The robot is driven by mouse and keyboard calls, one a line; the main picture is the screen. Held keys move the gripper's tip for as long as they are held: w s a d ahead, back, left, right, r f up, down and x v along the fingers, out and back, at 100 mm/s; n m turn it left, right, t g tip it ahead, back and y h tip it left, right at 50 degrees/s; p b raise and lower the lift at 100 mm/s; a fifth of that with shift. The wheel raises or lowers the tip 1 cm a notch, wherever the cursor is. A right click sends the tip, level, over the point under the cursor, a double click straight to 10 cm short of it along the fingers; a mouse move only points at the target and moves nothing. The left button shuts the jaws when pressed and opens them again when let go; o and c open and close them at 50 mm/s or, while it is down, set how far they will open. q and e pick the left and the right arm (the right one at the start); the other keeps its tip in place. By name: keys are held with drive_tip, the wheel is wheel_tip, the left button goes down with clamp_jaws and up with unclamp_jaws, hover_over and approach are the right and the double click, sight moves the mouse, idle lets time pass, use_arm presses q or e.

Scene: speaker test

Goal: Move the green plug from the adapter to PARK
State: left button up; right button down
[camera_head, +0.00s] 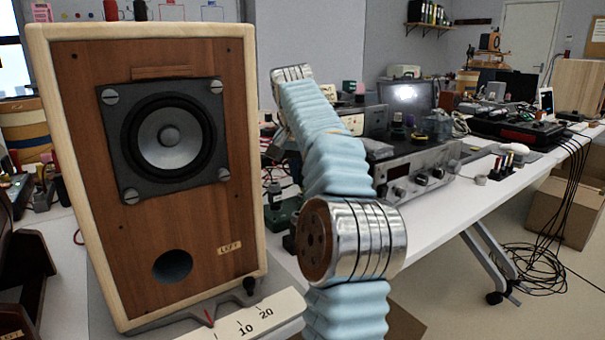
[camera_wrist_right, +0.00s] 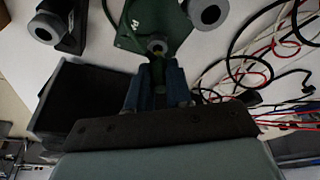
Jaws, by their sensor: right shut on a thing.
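In the right wrist view, my right gripper (camera_wrist_right: 158,72) is shut on a small dark green thing, apparently the green plug (camera_wrist_right: 157,61). The plug meets or sits right at a grey round socket (camera_wrist_right: 157,46) on a dark green plate (camera_wrist_right: 130,38); I cannot tell whether it is seated in it. The plate bears a light marking, too small to read surely. In the head view, my right arm reaches past the speaker's right side, and its gripper cannot be made out there. My left gripper is in neither view. No PARK label is readable.
A wooden speaker (camera_head: 215,225) stands at the left, with a numbered scale strip (camera_head: 255,318) at its foot. In the wrist view, a black box (camera_wrist_right: 85,95) lies left of the gripper. Loose red, white and black cables (camera_wrist_right: 270,60) lie to its right. Another grey ring (camera_wrist_right: 208,12) is near the top.

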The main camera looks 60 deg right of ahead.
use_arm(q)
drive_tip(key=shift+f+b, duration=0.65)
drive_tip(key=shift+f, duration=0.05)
use_arm(e)
drive_tip(key=shift+f, duration=0.85)
drive_tip(key=c, duration=1)
unclamp_jaws()
drive_tip(key=shift+o, duration=0.2)
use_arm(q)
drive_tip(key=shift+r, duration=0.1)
use_arm(e)
wheel_tip(320, 180, up, 3)
drive_tip(key=p, duration=0.3)
drive_tip(key=shift+r, duration=0.15)
wheel_tip(320, 180, up, 4)
drive_tip(key=p, duration=0.5)
drive_tip(key=shift+r, duration=0.15)
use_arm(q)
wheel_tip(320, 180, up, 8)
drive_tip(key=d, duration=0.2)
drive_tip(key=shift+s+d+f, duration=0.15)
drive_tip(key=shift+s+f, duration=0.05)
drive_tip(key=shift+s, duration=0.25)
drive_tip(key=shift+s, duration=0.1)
